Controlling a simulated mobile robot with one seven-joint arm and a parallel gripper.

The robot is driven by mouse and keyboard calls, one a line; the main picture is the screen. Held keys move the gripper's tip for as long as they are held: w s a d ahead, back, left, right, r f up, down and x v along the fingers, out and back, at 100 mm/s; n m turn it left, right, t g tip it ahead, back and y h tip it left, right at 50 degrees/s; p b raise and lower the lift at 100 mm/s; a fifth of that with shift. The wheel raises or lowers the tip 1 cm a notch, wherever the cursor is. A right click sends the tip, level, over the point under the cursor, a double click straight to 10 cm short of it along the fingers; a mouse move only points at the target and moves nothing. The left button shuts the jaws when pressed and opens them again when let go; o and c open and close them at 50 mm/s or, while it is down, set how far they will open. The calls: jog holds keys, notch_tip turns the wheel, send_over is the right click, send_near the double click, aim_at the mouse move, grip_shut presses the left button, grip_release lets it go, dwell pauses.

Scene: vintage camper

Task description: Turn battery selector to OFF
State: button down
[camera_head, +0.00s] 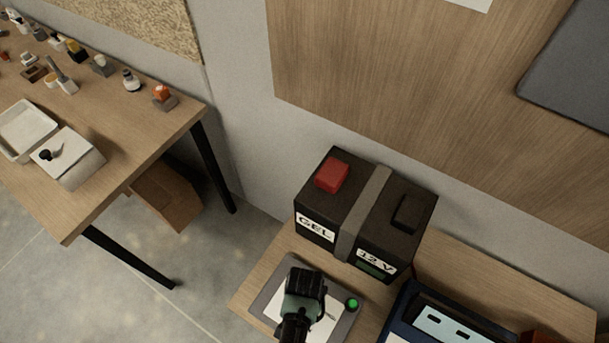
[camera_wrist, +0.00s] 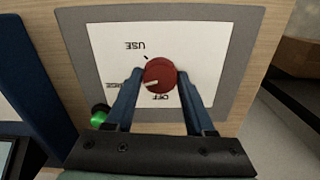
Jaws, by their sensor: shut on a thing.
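The battery selector is a round red knob (camera_wrist: 160,75) on a white plate (camera_wrist: 110,45) with a grey border. Its labels are upside down in the wrist view: USE, OFF and one partly hidden by a finger. A pale mark on the knob points left, toward the partly hidden label and not straight at OFF. My gripper (camera_wrist: 160,72) is shut on the knob, one blue finger on each side. In the head view my gripper (camera_head: 304,283) covers the knob; the selector panel (camera_head: 268,301) shows around it.
A black battery box (camera_head: 325,215) with a red cap stands just behind the panel. A dark blue case (camera_head: 402,315) stands to its right. A table with small items (camera_head: 130,130) is at the left.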

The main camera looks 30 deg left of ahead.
jog(key=n+p, duration=0.1)
jog(key=n, duration=0.6)
jog(key=n+p, duration=0.1)
jog(key=n, duration=0.3)
jog(key=shift+n+p, duration=0.3)
jog(key=shift+n, duration=1.5)
jog(key=shift+c, duration=1.3)
grip_release()
jog(key=shift+r, duration=0.15)
notch_tip(320, 180, up, 13)
